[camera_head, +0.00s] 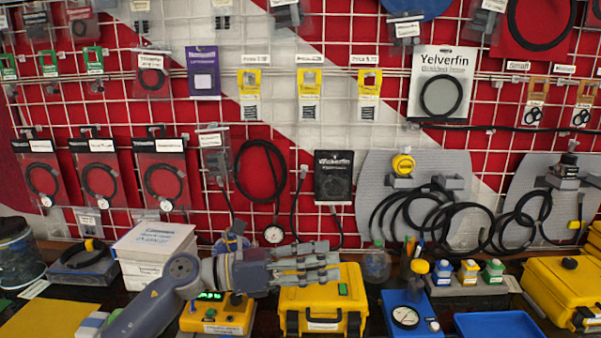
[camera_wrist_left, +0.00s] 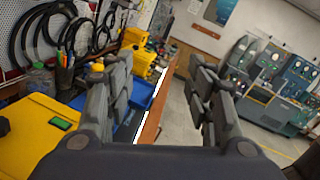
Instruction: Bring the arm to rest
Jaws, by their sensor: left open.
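My left arm comes in from the lower left in the head view. Its gripper (camera_head: 305,263) reaches to the right, in front of and above the yellow case (camera_head: 323,298). The gripper is open, with nothing between its fingers. In the left wrist view, the two fingers of the gripper (camera_wrist_left: 158,100) stand wide apart, with the bench edge and floor seen between them. The yellow case also shows in the left wrist view (camera_wrist_left: 30,135), at the lower left. My right gripper is in neither view.
A yellow unit with a green display (camera_head: 217,317) stands under my left wrist. A blue gauge box (camera_head: 409,313) and a blue tray (camera_head: 497,325) lie to the right. A white box (camera_head: 153,246) stands left. A wall grid with hanging packages is behind. Open floor (camera_wrist_left: 185,130) lies beyond the bench.

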